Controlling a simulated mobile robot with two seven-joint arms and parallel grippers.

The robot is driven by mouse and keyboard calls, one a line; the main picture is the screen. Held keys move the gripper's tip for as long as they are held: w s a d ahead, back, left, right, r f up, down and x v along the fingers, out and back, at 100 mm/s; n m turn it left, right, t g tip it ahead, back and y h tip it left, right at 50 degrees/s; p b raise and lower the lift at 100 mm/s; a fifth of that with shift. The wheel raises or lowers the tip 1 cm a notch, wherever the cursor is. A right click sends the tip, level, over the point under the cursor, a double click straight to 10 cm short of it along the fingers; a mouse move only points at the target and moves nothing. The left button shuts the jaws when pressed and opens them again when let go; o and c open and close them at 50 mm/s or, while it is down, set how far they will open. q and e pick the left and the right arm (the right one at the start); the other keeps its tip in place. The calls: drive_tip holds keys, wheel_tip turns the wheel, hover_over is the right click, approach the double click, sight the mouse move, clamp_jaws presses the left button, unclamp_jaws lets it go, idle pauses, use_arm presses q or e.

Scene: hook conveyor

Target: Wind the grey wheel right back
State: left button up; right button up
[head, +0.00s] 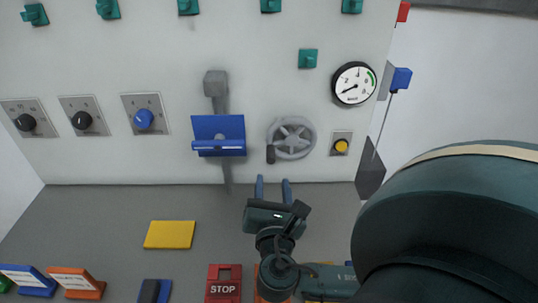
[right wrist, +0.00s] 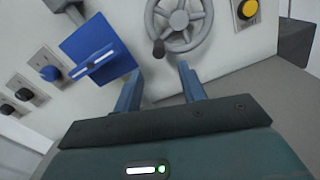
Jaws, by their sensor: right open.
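The grey wheel (head: 291,138) is a spoked handwheel on the upright panel, right of the blue bracket. Its dark handle (head: 270,154) sticks out at the wheel's lower left. The wheel also shows at the top of the right wrist view (right wrist: 180,22), with the handle (right wrist: 158,48) at its lower left. My right gripper (head: 272,184) is open and empty, below the wheel and apart from it. In the right wrist view its two blue fingers (right wrist: 160,78) point toward the panel below the handle. My left gripper is not in view.
A blue bracket (head: 218,134) on a grey lever is left of the wheel. A yellow button (head: 341,146) and a gauge (head: 354,83) are to its right. A yellow plate (head: 170,235) and a red STOP block (head: 223,284) are on the grey surface below.

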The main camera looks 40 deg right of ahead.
sight(271, 162)
drive_tip(key=x, duration=0.9)
drive_tip(key=shift+w+p, duration=0.15)
drive_tip(key=shift+p, duration=0.25)
drive_tip(key=shift+c, duration=0.3)
clamp_jaws()
